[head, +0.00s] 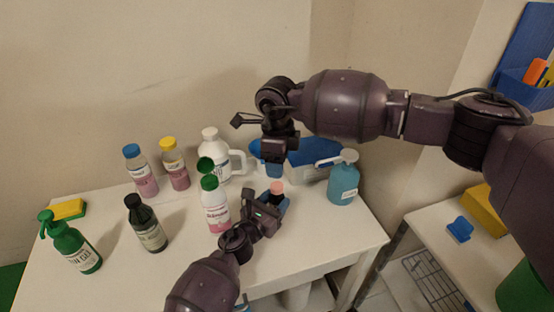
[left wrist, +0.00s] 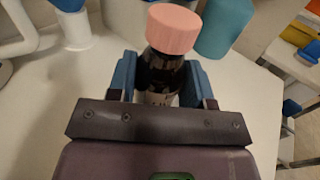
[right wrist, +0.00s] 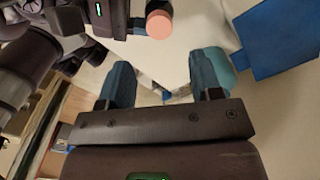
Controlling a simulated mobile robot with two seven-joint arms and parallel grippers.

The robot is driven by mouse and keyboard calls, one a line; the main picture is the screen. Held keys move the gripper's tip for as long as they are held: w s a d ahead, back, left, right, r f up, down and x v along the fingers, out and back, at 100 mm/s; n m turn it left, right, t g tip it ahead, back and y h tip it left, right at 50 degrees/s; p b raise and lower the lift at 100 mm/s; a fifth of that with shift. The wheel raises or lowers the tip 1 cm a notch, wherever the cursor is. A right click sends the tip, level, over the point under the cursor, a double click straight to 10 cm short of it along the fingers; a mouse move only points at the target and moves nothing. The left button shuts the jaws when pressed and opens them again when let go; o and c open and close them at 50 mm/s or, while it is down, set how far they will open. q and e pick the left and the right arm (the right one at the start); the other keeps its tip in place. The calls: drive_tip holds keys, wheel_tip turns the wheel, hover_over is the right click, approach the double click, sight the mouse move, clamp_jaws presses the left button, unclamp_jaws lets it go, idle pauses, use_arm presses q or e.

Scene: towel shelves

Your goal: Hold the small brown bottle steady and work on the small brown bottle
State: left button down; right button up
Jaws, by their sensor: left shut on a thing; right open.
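The small brown bottle (left wrist: 162,70) has a pink cap (left wrist: 174,27) and stands upright between the blue fingers of my left gripper (left wrist: 160,82), which is shut on it. In the head view the pink cap (head: 277,187) shows above my left gripper (head: 272,203), over the table's front right part. The bottle's lower body is mostly hidden by the fingers. My right gripper (right wrist: 163,82) is open and empty. In the head view it hangs above and behind the bottle, apart from it. The cap also shows in the right wrist view (right wrist: 159,25), beyond the right fingers.
A white jug (head: 211,150), blue dustpan (head: 315,158) and teal pump bottle (head: 343,182) stand behind. Other bottles are further left. A side shelf (head: 425,225) is at right.

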sight(277, 185)
drive_tip(key=shift+a+n, duration=0.1)
drive_tip(key=shift+n, duration=0.8)
drive_tip(key=shift+f, duration=0.1)
drive_tip(key=shift+f, duration=3.9)
drive_tip(key=c, duration=0.9)
drive_tip(key=o, duration=1)
drive_tip(key=shift+o, duration=0.2)
drive_tip(key=shift+r, duration=0.1)
